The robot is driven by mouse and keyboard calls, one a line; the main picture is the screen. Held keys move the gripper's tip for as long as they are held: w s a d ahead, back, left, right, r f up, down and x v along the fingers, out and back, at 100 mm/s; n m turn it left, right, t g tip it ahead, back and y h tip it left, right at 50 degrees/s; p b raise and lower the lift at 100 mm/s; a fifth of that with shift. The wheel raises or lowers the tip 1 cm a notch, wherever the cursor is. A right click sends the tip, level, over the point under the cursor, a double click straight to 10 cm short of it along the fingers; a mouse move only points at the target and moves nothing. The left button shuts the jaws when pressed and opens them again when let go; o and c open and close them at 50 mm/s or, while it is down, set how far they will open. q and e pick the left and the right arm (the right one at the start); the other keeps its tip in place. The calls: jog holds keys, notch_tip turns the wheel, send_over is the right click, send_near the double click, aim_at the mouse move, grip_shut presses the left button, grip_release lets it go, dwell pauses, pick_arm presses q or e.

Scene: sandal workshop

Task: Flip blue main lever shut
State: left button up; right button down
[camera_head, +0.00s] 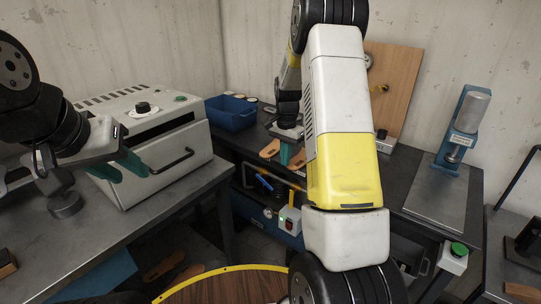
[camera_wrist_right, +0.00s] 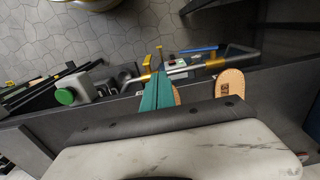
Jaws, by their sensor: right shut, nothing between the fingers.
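The blue lever (camera_head: 264,183) shows under the edge of the back bench, by a pipe with brass-coloured parts (camera_head: 284,180). In the right wrist view the blue lever (camera_wrist_right: 199,48) lies beyond my fingertips, slightly right. It runs roughly along the metal pipe (camera_wrist_right: 187,69) there. My right gripper (camera_head: 284,154) is above the bench edge, partly hidden by my own arm. Its teal fingers (camera_wrist_right: 156,90) are together and empty, apart from the lever. My left gripper (camera_head: 119,168) is open and empty in front of the white oven-like machine.
Sandal soles (camera_head: 269,149) lie on the back bench near my right gripper; one sole (camera_wrist_right: 229,84) shows right of the fingers. A switch box (camera_head: 290,220) is below the pipe. A blue bin (camera_head: 231,113) and the white machine (camera_head: 150,140) stand left. A blue press (camera_head: 462,130) stands right.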

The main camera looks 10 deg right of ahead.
dwell(0.3)
jog(key=a+t, duration=0.1)
jog(key=a+t+h, duration=0.1)
jog(key=a, duration=0.1)
jog(key=a+r+t, duration=0.1)
jog(key=a, duration=0.1)
jog(key=shift+w+h, duration=0.2)
jog(key=shift+h, duration=0.1)
jog(key=a+x, duration=0.2)
jog(key=x, duration=1.1)
jog(key=shift+w+d+f, duration=0.3)
jog(key=shift+w+f, duration=0.05)
jog(key=shift+w, duration=0.1)
